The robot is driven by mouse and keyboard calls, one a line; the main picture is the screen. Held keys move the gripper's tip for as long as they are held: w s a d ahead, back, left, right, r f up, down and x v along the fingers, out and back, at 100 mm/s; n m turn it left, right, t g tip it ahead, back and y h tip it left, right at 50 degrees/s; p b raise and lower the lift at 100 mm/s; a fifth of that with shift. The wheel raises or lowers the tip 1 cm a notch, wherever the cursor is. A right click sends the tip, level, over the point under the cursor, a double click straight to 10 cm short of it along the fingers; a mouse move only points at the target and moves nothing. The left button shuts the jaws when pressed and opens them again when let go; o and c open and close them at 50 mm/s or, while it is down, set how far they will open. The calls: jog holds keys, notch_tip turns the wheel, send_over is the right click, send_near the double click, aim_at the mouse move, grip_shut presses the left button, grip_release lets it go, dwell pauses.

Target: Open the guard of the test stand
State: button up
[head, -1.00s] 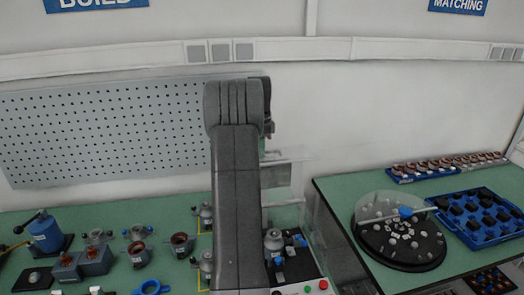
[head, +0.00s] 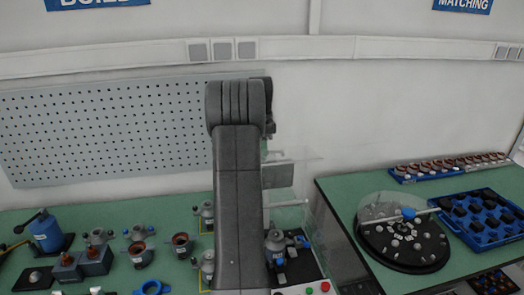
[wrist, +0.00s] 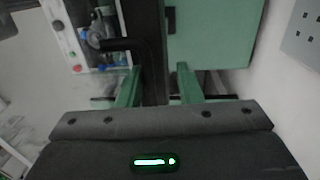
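The test stand (head: 298,268) stands at the right end of the green bench, with a grey stator fixture and red and green buttons on its front. Its clear guard (head: 303,157) shows faintly above it as a tilted see-through sheet, partly hidden by my arm. In the wrist view the stand (wrist: 93,68) is at upper left. The head view hides the fingers behind my arm.
A second green bench (head: 335,190) stands to the right, across a gap, with a round dark turntable (head: 395,252) under a clear cover and a blue tray (head: 475,235). Several parts and a blue press (head: 46,235) lie left. A pegboard wall (head: 100,130) is behind.

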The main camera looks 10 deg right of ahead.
notch_tip(320, 180, up, 14)
jog(key=w, duration=0.1)
dwell(0.6)
jog(key=shift+f, duration=0.15)
jog(key=f, duration=0.9)
jog(key=s+f, duration=0.1)
jog(key=f, duration=0.3)
jog(key=shift+f, duration=0.3)
jog(key=shift+s, duration=0.1)
jog(key=shift+r, duration=0.15)
